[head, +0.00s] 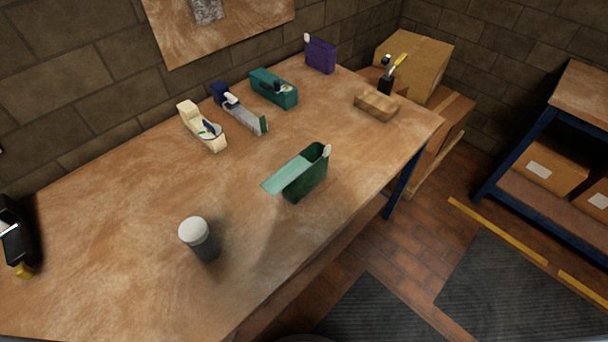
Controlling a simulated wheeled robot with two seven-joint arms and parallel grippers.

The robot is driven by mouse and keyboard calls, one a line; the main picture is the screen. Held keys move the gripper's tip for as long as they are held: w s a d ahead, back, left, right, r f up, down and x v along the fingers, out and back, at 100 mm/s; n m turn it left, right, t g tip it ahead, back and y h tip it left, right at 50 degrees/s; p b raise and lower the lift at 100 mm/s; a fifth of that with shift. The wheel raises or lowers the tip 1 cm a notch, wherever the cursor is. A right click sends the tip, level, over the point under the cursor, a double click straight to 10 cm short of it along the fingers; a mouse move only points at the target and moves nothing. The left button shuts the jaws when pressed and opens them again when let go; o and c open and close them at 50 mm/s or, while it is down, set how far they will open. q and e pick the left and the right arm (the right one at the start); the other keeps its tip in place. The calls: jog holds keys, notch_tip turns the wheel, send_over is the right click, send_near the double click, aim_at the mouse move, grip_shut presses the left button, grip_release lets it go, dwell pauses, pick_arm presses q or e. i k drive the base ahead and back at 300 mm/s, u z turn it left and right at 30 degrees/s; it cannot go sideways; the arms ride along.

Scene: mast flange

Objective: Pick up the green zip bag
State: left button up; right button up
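The green zip bag (309,182) stands upright on the wooden table, right of the middle and near the front edge. It is dark green, with a white tab at its top right corner. Its top looks open. A flat, lighter teal-green piece (290,174) slants out over its top to the left; I cannot tell if it is part of the bag. Nothing holds the bag. I make out neither of my grippers in the head view.
A grey cylinder (201,240) with a white top stands left of the bag. Behind are a cream item (202,127), a blue-grey tool (240,112), a teal item (273,90), a purple bag (321,56) and a brown block (376,106). A black, yellow-tipped object (15,237) is cut off at left.

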aim_at(305, 173)
jog(key=k, duration=0.5)
jog(key=z, duration=1.8)
jog(key=i, duration=1.05)
jog(key=u, duration=2.2)
